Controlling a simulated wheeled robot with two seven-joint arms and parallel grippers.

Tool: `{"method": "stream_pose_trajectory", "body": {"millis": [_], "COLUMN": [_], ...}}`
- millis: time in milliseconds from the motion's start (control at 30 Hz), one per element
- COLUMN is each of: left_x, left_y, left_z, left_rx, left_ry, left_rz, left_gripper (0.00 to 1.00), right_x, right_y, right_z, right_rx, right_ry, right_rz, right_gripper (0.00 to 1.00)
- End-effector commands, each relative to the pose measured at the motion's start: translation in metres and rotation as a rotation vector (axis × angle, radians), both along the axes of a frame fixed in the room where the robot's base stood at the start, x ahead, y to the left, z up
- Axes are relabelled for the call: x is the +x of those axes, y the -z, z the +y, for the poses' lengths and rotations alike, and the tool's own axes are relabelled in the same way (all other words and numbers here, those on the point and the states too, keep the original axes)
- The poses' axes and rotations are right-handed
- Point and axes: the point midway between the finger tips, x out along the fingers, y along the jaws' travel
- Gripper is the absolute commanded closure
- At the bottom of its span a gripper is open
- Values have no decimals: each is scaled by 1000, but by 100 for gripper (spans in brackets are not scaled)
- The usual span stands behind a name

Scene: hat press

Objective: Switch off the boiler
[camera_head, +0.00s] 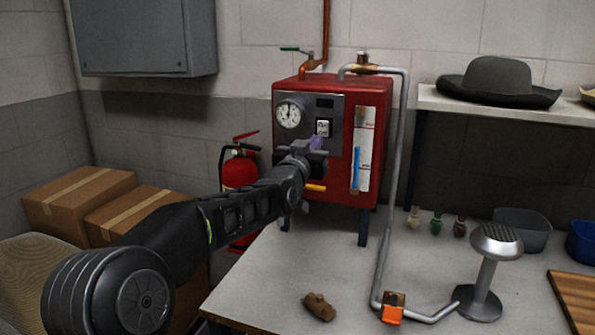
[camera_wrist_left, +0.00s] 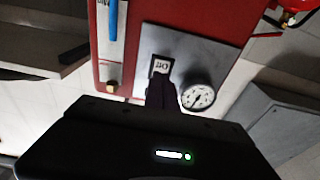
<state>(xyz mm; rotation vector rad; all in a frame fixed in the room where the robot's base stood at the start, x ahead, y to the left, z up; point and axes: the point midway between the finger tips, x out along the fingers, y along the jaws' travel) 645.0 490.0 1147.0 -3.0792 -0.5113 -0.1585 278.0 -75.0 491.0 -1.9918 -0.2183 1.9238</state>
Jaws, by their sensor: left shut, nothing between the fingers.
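The red boiler (camera_head: 330,85) stands on legs on the grey table. Its grey front panel carries a round white gauge (camera_head: 289,115) and a small switch (camera_head: 323,128) in a dark frame. My left gripper (camera_head: 316,144) is shut and empty, with its fingertips close in front of the panel just below the switch. I cannot tell whether they touch it. In the left wrist view the switch (camera_wrist_left: 161,66) shows just beyond the fingers (camera_wrist_left: 160,92), and the gauge (camera_wrist_left: 198,97) is beside them. The switch's lettering is too small to read surely. My right gripper is out of view.
A blue-marked sight tube (camera_head: 356,170) runs down the boiler's right side, and a grey pipe (camera_head: 395,190) drops to an orange valve (camera_head: 392,310). A steam stand (camera_head: 486,270) and a brown lump (camera_head: 319,306) stand on the table. A fire extinguisher (camera_head: 239,170) is left of the boiler.

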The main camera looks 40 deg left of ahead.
Motion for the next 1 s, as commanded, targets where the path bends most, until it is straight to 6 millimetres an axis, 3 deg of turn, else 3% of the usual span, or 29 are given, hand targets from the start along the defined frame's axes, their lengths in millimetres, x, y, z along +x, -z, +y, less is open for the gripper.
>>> {"method": "stream_pose_trajectory", "body": {"millis": [300, 500, 1000], "left_x": [-58, -84, -90], "left_y": [6, 9, 10], "left_z": [-20, -29, -31], "left_rx": [4, 2, 1], "left_ry": [0, 0, 0], "left_rz": [-1, 0, 1], "left_gripper": [100, 100, 100], "right_x": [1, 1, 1], "right_y": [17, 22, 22], "right_z": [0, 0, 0], "right_rx": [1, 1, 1], "right_ry": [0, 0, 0], "right_rz": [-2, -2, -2], "right_gripper": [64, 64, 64]}}
